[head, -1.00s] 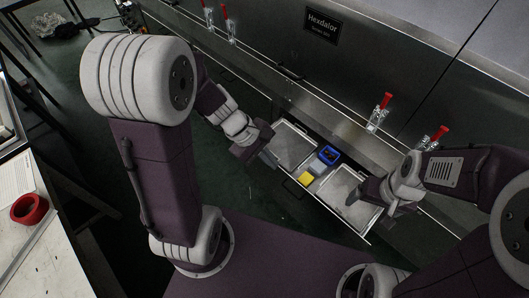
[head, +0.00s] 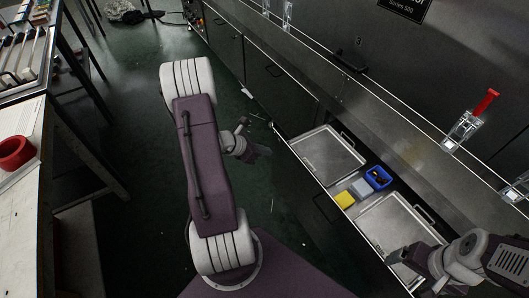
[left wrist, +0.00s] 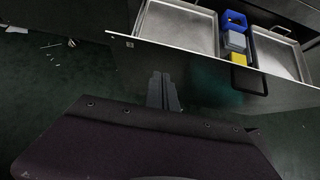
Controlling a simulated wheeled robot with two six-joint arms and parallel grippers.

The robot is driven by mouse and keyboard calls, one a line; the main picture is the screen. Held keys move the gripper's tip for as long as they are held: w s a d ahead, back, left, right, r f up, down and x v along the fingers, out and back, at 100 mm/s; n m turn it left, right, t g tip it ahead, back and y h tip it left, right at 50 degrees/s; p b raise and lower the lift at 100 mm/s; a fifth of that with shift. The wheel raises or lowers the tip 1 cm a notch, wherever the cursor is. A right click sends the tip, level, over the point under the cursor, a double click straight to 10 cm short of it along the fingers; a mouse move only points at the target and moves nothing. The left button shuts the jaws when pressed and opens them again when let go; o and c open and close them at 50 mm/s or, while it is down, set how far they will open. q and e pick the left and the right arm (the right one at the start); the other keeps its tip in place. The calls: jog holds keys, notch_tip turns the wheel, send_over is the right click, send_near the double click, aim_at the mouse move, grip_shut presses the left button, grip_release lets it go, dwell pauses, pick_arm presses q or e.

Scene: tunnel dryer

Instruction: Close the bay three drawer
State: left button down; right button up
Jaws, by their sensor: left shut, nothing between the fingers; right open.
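The open drawer (head: 343,205) juts out from the steel cabinet, and its dark front panel has a bar handle. It also shows in the left wrist view (left wrist: 190,54), with its handle (left wrist: 262,76) at the right. Inside are two metal trays, a blue bin (head: 377,177), a grey block (head: 361,188) and a yellow block (head: 345,199). My left gripper (head: 262,151) is shut and empty, outside the drawer front near its far end and apart from it. Its fingers show in the left wrist view (left wrist: 165,93). My right gripper (head: 412,262) is open over the near tray (head: 393,222).
Closed fronts (head: 268,75) line the cabinet beyond. A white table with a red ring (head: 16,152) is at the left.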

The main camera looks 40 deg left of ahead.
aim_at(289, 150)
pick_arm(q)
jog(key=x, duration=0.2)
jog(key=r+b+x, duration=0.1)
jog(key=x, duration=0.2)
jog(key=w+b+x, duration=0.1)
jog(key=x, duration=0.1)
jog(key=shift+w+d+f, duration=0.1)
jog(key=shift+w+d, duration=0.15)
jog(key=shift+d, duration=0.1)
jog(key=shift+w+d, duration=0.2)
jog(key=shift+w, duration=0.4)
pick_arm(e)
jog(key=shift+f, duration=1.45)
